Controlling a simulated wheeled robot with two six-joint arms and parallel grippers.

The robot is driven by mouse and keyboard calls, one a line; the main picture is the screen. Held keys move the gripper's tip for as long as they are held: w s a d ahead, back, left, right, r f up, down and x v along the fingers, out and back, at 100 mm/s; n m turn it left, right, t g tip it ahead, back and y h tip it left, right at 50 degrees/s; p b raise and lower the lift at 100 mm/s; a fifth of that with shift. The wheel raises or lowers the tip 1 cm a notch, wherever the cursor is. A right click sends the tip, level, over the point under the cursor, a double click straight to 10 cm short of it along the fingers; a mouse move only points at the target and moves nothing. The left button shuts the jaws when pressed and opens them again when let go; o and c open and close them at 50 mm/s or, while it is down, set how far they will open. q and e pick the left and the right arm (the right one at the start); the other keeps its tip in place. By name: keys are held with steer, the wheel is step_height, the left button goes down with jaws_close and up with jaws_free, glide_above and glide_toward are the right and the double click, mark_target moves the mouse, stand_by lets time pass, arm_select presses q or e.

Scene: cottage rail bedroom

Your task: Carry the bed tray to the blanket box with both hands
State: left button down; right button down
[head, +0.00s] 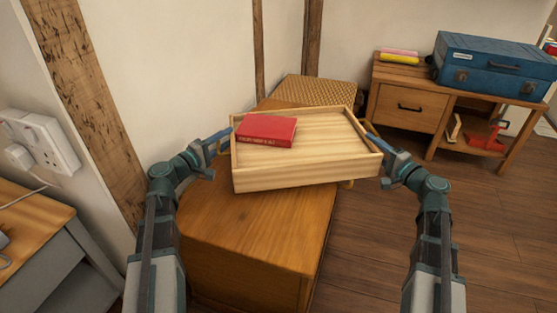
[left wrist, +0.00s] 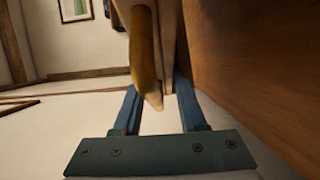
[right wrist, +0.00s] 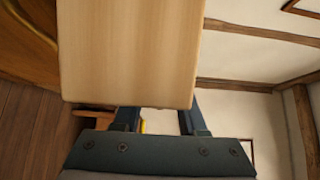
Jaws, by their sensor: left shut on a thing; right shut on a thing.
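The bed tray (head: 335,162) is a pale wooden tray with low walls, and a red book (head: 266,130) lies in it at the left. My left gripper (head: 221,140) is shut on the tray's left end. In the left wrist view a brown rounded part (left wrist: 146,50) of the tray shows by the fingers. My right gripper (head: 373,137) is shut on the tray's right end, and the tray's pale wall (right wrist: 130,50) fills much of the right wrist view. The tray is over a brown wooden chest (head: 250,225), apparently the blanket box. Any gap between them is hard to tell.
A woven-topped piece (head: 315,91) stands behind the tray by the wall. A wooden desk (head: 408,105) with a blue suitcase (head: 490,66) is at the back right. A side table (head: 35,225) stands at the left below a wall socket (head: 40,140). The floor (head: 450,225) at right is clear.

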arm_select(q)
steer(key=shift+w+a+f, duration=0.15)
steer(key=shift+w+f, duration=0.05)
arm_select(e)
steer(key=shift+w+a+f, duration=0.2)
arm_select(q)
steer(key=shift+s, duration=0.15)
arm_select(e)
steer(key=shift+s, duration=0.1)
arm_select(q)
steer(key=shift+f, duration=0.25)
arm_select(e)
steer(key=shift+f, duration=0.2)
